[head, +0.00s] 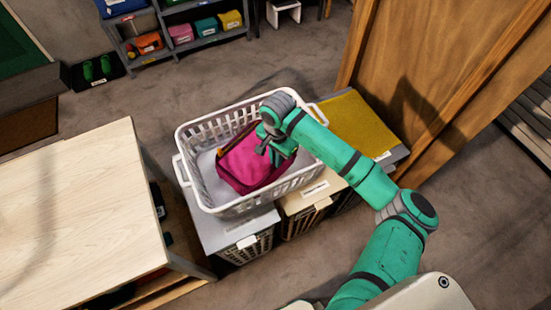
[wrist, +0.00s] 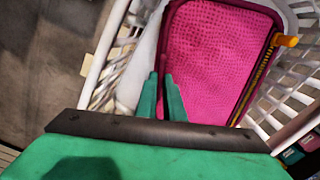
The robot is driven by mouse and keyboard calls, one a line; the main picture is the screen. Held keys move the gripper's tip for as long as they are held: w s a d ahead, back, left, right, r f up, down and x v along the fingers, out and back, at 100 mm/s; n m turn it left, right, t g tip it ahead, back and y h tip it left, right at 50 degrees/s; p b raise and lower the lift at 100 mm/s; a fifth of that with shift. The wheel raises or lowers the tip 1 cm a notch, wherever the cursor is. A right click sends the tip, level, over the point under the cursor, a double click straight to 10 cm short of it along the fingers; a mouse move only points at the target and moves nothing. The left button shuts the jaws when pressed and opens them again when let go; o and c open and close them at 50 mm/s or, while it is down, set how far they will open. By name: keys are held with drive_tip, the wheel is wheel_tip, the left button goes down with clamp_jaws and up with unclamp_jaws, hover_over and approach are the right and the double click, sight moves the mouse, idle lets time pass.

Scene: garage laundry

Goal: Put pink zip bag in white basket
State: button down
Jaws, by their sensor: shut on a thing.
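The pink zip bag (head: 247,165) is inside the outline of the white basket (head: 246,204) in the head view, toward its middle. My gripper (head: 273,150) is above the bag, with its fingers at the bag's upper side. In the wrist view the bag (wrist: 215,60) fills the upper middle, with an orange zip pull at its right edge. The fingers of my gripper (wrist: 163,90) are close together at the bag's left edge, shut on it. The basket's slatted walls (wrist: 122,35) show on both sides. Whether the bag touches the basket floor is hidden.
The basket stands on lidded hampers (head: 238,232). A yellow-topped hamper (head: 360,125) is to the right, beside a wooden cabinet (head: 420,60). A pale wooden table (head: 75,215) is at left. A shelf with coloured bags (head: 185,35) stands at the back. Open floor lies behind the basket.

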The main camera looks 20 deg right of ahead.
drive_tip(key=shift+w+f, duration=0.1)
drive_tip(key=c, duration=1.9)
unclamp_jaws()
drive_tip(key=shift+w, duration=0.1)
drive_tip(key=shift+o, duration=0.2)
drive_tip(key=shift+d, duration=0.1)
